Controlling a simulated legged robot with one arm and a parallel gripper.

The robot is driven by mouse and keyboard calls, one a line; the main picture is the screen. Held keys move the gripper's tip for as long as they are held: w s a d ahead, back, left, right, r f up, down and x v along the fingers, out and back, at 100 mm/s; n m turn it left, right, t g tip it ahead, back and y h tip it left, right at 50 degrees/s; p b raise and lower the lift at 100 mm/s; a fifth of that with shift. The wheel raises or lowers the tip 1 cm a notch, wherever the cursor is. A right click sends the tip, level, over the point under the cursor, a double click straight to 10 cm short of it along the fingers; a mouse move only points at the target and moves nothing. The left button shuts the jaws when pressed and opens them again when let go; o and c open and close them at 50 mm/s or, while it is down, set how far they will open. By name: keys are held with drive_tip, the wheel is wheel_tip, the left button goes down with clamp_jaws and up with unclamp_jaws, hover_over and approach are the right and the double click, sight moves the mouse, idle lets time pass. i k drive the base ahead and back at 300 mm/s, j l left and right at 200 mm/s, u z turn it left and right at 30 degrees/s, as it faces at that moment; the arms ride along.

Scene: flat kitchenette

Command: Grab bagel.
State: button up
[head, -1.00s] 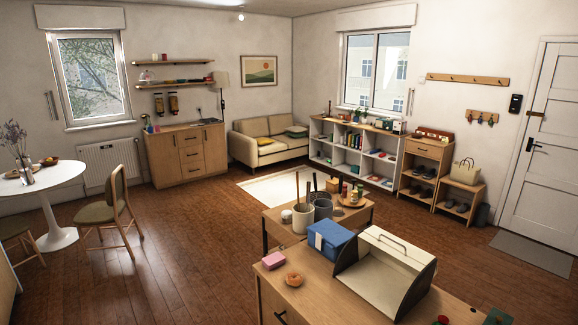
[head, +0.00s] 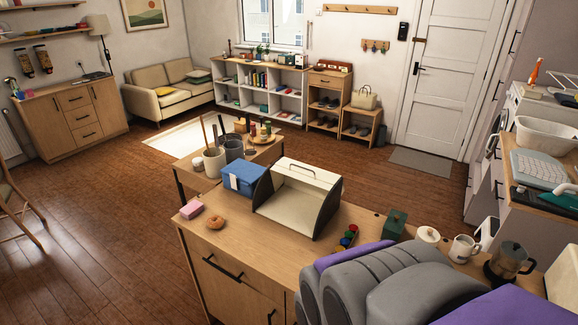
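The bagel (head: 215,222) is a small light-brown ring lying flat near the left end of the wooden counter top. It lies just right of a pink block (head: 191,210) and in front of a blue box (head: 243,178). Grey and purple rounded parts, which look like mine, fill the lower right of the head view. No gripper fingers show, and nothing of mine touches the bagel.
A cream bread box (head: 300,198) with dark sides stands right of the bagel. Farther right are a green box (head: 395,224), a white mug (head: 464,249) and a moka pot (head: 510,262). Utensil crocks (head: 214,161) stand behind. The counter around the bagel's front is clear.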

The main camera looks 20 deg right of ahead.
sight(216, 222)
drive_tip(key=i+j+z, duration=0.1)
drive_tip(key=j, duration=0.3)
drive_tip(key=i+j, duration=0.3)
drive_tip(key=i+j+z, duration=0.15)
drive_tip(key=j, duration=0.3)
drive_tip(key=i+j+z, duration=0.1)
drive_tip(key=i+j, duration=0.15)
drive_tip(key=j, duration=0.15)
drive_tip(key=i+j+z, duration=0.1)
drive_tip(key=j, duration=0.35)
drive_tip(key=i+j, duration=0.2)
drive_tip(key=j, duration=0.25)
drive_tip(key=i+j+z, duration=0.15)
drive_tip(key=j, duration=0.3)
drive_tip(key=i+j+z, duration=0.1)
drive_tip(key=j, duration=0.35)
